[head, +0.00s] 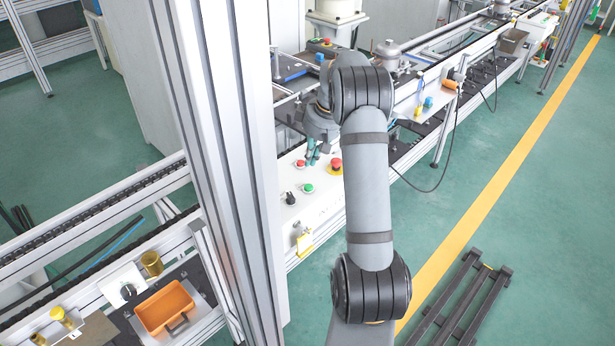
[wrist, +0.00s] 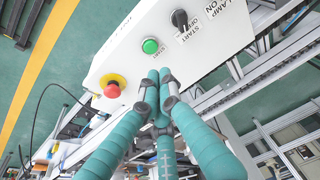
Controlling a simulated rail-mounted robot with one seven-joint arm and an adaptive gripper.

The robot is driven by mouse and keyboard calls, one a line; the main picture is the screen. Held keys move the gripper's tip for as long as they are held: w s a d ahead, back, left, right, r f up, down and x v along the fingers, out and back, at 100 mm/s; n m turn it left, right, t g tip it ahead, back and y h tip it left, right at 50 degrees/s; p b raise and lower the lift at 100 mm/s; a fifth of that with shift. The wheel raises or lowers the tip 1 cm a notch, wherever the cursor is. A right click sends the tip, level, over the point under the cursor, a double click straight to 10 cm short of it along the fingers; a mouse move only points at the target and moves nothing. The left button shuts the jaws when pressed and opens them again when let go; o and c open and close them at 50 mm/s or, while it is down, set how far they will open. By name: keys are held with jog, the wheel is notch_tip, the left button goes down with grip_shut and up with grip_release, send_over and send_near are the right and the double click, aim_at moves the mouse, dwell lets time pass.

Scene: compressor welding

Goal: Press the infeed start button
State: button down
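A white control panel (head: 318,200) carries a green button (head: 308,188), a red button (head: 300,163), a black selector knob (head: 290,198) and a red mushroom button on a yellow base (head: 336,165). In the wrist view, the green button (wrist: 150,46) has a label beside it that seems to read START. The knob (wrist: 180,18) and the red mushroom button (wrist: 112,88) also show there. My gripper (head: 312,158) has teal fingers. In the wrist view its fingertips (wrist: 158,78) are together and empty, just below the green button in the picture. The plain red button is hidden there, and contact cannot be told.
The conveyor line (head: 440,60) runs behind the panel. A grey upright post (head: 225,150) stands left of it. An orange bin (head: 165,307) sits at lower left. A black floor frame (head: 465,300) lies at lower right beside the yellow floor line (head: 500,180).

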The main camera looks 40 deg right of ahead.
jog(key=p, duration=0.2)
send_over(305, 185)
jog(key=s, duration=0.1)
notch_tip(305, 185, down, 7)
jog(key=shift+f, duration=0.1)
jog(key=shift+d+f, duration=0.1)
jog(key=shift+f, duration=0.55)
jog(key=shift+f, duration=0.1)
